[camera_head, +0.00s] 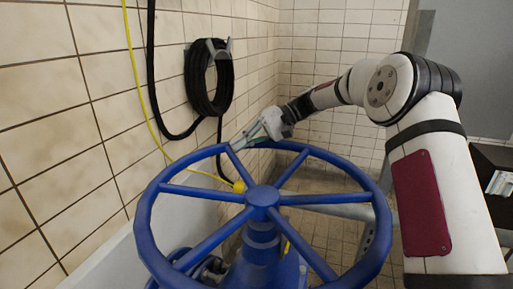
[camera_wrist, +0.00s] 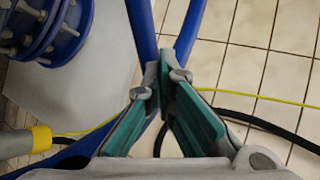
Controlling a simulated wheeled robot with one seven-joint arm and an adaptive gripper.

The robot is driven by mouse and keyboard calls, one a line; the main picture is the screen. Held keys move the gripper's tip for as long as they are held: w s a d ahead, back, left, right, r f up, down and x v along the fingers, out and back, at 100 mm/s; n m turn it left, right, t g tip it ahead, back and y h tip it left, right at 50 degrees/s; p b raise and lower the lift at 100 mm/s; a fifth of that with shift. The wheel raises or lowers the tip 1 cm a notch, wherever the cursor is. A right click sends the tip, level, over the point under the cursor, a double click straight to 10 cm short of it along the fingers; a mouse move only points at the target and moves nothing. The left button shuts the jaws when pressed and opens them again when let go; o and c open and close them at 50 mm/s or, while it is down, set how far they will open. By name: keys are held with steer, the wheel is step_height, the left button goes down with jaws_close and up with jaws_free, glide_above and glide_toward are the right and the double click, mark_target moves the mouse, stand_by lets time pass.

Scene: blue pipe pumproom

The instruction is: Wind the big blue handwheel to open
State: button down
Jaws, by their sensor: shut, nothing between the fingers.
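The big blue handwheel (camera_head: 263,198) lies roughly flat in the lower middle of the head view, with several spokes running from its hub to a round rim. It sits on a blue valve body (camera_head: 262,262). My gripper (camera_head: 236,145) is at the far-left part of the rim, near where a spoke meets it. In the wrist view my gripper (camera_wrist: 165,78) has its green-padded fingers together at the tips, with nothing held between them. Blue bars of the handwheel (camera_wrist: 188,35) show just beyond the fingertips; I cannot tell whether the fingers touch them.
A coiled black hose (camera_head: 209,82) hangs on the tiled wall at left. A yellow cable (camera_head: 148,112) runs down the wall to a yellow connector (camera_head: 240,186) by the wheel. A bolted blue flange (camera_wrist: 50,30) shows in the wrist view. A dark cabinet (camera_head: 490,165) stands at right.

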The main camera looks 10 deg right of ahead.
mark_target(212, 151)
steer(key=shift+n+g, duration=0.8)
steer(key=shift+g, duration=0.1)
steer(key=a, duration=0.2)
steer(key=s+a, duration=0.1)
steer(key=a, duration=0.1)
steer(key=s+a, duration=0.1)
steer(key=a, duration=0.1)
steer(key=shift+s+a, duration=0.45)
steer(key=shift+a, duration=0.4)
